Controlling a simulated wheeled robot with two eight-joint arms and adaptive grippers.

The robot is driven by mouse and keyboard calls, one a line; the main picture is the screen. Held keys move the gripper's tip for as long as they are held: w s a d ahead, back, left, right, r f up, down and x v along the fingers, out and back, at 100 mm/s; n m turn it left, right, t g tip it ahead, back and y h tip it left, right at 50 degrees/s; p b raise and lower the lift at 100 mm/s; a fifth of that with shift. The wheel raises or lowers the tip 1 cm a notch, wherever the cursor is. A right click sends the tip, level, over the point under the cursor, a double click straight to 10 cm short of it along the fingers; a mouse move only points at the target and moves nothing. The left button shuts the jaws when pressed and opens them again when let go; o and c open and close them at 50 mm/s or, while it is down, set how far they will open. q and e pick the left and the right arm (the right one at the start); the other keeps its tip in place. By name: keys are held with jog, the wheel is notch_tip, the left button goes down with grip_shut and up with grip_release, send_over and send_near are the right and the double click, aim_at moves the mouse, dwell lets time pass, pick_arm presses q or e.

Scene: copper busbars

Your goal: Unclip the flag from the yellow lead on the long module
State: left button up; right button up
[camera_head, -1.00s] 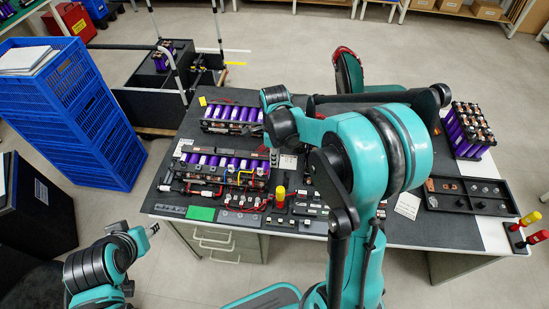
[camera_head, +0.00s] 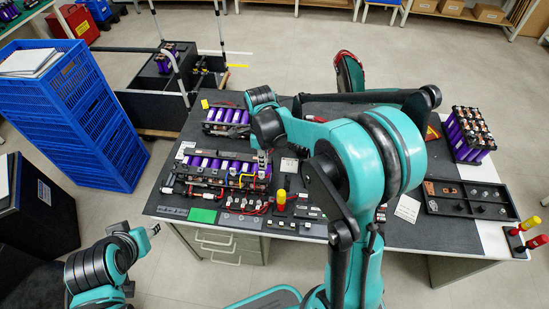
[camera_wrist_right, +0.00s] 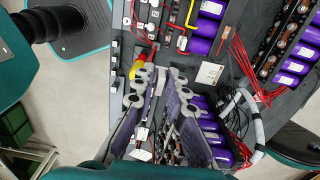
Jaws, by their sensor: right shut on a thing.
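The long module (camera_head: 215,163), a row of purple cells, lies at the front left of the bench. Its cells also show in the wrist view (camera_wrist_right: 205,30). The yellow lead (camera_head: 240,180) runs at its front right and shows at the top of the wrist view (camera_wrist_right: 189,14). My right gripper (camera_head: 262,160) is over the module's right end, its grey fingers (camera_wrist_right: 160,82) pointing down. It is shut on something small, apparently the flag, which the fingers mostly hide. My left gripper (camera_head: 153,230) is off the bench's front left; its jaw state is unclear.
A second purple-cell module (camera_head: 228,116) lies behind. A yellow and red post (camera_head: 281,198) stands front right of the long module, near a green card (camera_head: 203,216). A black parts tray (camera_head: 466,198) lies at the right. My right arm covers the bench's middle.

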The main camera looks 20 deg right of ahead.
jog(key=w+a, duration=0.3)
jog(key=a, duration=1)
send_over(182, 211)
dwell(0.4)
notch_tip(182, 211, down, 21)
jog(key=b, duration=1.3)
jog(key=shift+r+b, duration=0.1)
jog(key=shift+b, duration=0.25)
jog(key=shift+f, duration=0.25)
dwell(0.5)
jog(key=shift+f+b, duration=0.3)
jog(key=shift+b, duration=0.15)
jog(key=shift+f+b, duration=0.4)
jog(key=shift+f, duration=0.15)
